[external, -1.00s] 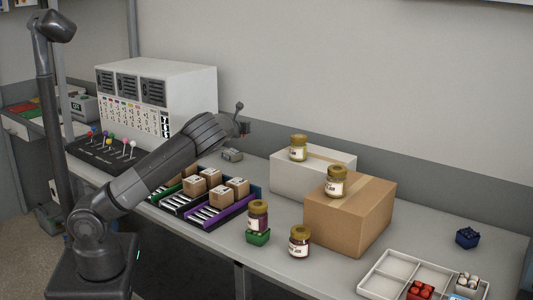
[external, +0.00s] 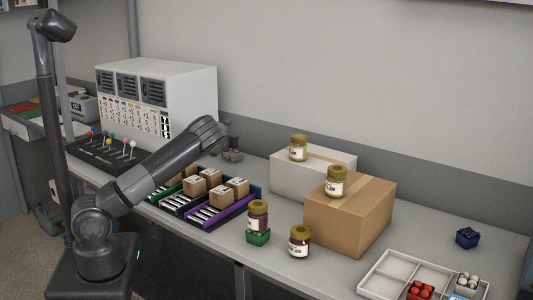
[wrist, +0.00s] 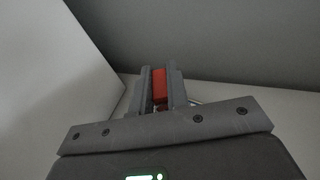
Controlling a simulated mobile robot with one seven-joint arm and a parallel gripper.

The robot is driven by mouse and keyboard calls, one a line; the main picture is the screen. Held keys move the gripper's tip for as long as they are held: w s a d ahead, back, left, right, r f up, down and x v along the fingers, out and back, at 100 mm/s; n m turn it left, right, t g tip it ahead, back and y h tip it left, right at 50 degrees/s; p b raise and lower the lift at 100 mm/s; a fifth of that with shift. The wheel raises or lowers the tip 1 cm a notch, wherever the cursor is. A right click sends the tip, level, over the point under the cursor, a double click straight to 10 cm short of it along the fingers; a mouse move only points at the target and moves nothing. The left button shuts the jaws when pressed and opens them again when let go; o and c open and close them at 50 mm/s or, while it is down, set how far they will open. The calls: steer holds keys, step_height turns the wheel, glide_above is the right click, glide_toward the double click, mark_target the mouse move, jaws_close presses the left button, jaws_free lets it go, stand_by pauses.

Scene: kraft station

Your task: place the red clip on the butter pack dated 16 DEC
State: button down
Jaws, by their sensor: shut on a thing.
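My gripper (wrist: 160,88) is shut on a red piece, the red clip (wrist: 160,86), which shows between the two fingers in the wrist view. In the external view my gripper (external: 230,145) is low over the back of the bench, right of the white cabinet and close to a small grey object (external: 233,156). The clip cannot be made out there. No butter pack with a readable 16 DEC date shows in either view.
The white cabinet (external: 190,90) stands left of my gripper. Small brown boxes (external: 238,187) sit in coloured trays in front. A white box (external: 290,178) and a cardboard box (external: 345,220) with jars on top stand to the right. The wall is close behind.

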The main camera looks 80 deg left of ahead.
steer(key=shift+f, duration=0.45)
steer(key=shift+f, duration=0.2)
steer(key=c, duration=1.4)
jaws_free()
steer(key=shift+r, duration=0.15)
steer(key=shift+s+d+r, duration=0.1)
steer(key=shift+d, duration=0.1)
steer(key=v, duration=1.1)
steer(key=shift+d, duration=0.3)
